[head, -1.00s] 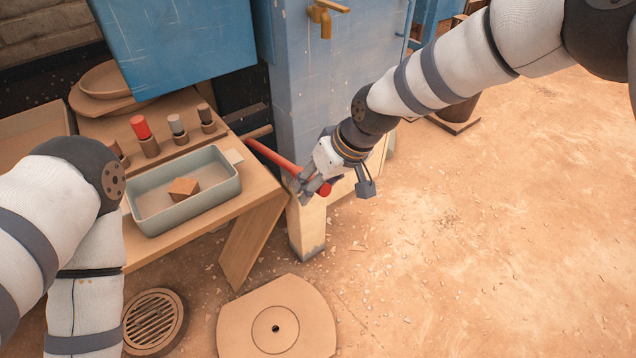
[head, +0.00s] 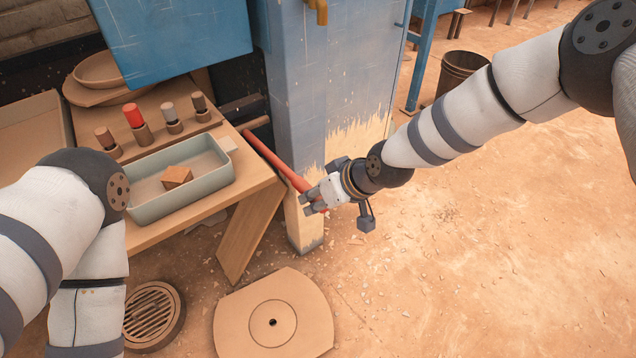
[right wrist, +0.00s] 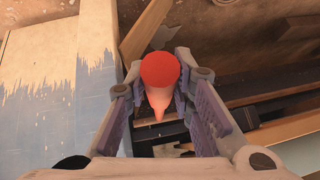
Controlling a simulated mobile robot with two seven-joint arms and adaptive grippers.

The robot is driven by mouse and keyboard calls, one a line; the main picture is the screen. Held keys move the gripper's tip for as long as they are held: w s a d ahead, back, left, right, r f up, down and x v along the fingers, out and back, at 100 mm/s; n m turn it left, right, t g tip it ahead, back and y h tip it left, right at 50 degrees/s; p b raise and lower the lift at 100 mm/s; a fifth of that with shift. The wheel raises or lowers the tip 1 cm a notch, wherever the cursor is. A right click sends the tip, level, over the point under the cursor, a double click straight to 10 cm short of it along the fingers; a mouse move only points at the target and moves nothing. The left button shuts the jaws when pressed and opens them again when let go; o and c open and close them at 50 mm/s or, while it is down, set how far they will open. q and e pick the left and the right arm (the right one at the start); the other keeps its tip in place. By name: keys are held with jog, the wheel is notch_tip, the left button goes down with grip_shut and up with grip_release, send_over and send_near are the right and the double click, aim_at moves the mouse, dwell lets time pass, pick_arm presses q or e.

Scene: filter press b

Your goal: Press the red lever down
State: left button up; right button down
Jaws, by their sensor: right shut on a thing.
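The red lever (head: 275,160) sticks out from beside the blue press column and slopes down toward the lower right in the head view. My right gripper (head: 313,200) is shut on the lever near its outer end, which shows just past the fingers. In the right wrist view, the lever's round red end (right wrist: 160,72) sits between the two fingers of my right gripper (right wrist: 160,95). My left arm comes in from the left of the head view, but its gripper is not visible.
A wooden bench (head: 240,205) left of the lever carries a grey-green tray (head: 150,213) with a brown block (head: 177,177). The blue column (head: 330,90) stands behind the lever. A round plate (head: 300,335) and a drain grate (head: 153,315) lie below. The floor at right is mostly clear.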

pick_arm(q)
jog(key=s+f+g+b, duration=0.1)
jog(key=s+f+b, duration=0.4)
jog(key=f+b, duration=0.1)
jog(key=shift+s+f+g, duration=0.15)
jog(key=shift+f+g, duration=0.25)
jog(key=shift+f, duration=0.05)
pick_arm(e)
notch_tip(320, 180, down, 12)
jog(key=t+y, duration=0.2)
jog(key=t, duration=0.1)
jog(key=shift+w+a, duration=0.2)
jog(key=shift+w, duration=0.05)
jog(key=c, duration=1.7)
grip_release()
jog(key=o, duration=0.3)
jog(key=shift+w+f, duration=0.1)
jog(key=shift+o, duration=0.2)
jog(key=shift+a, duration=0.1)
